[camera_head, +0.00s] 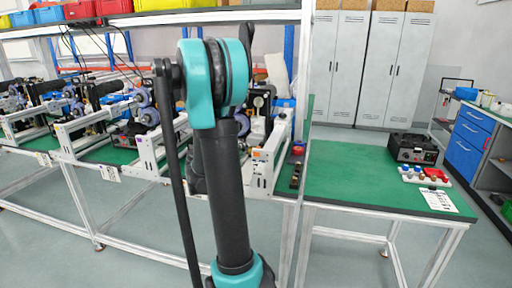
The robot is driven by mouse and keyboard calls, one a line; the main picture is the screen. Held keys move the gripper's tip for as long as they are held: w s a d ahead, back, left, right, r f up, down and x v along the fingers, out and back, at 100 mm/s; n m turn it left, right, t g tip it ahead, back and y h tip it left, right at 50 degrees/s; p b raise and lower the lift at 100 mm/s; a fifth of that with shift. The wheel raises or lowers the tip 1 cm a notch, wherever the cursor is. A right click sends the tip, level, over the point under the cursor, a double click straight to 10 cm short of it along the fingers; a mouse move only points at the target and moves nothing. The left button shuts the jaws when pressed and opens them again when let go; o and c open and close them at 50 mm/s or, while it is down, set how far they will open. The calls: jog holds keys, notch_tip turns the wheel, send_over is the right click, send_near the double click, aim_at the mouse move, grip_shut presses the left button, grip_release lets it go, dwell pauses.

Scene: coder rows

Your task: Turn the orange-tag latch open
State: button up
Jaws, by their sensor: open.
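A row of coder machines with white frames and grey-blue rollers stands on the long bench; one (146,115) shows left of my arm. Another machine (272,148) is partly hidden behind my arm. My teal and black arm rises through the middle of the view. My gripper is not visible.
A green-topped table (345,175) on the right holds a black device (415,149), small red and blue items (424,174) and a white sheet (439,200). Grey lockers (350,70) stand behind. A shelf (150,19) with coloured bins hangs above the machines. Floor in front is clear.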

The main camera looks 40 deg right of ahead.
aim_at(260, 145)
jog(key=x, duration=1.3)
jog(key=shift+w+d+f, duration=0.1)
jog(key=shift+w+d, duration=0.05)
jog(key=shift+d, duration=0.2)
jog(key=shift+c, duration=0.3)
grip_shut()
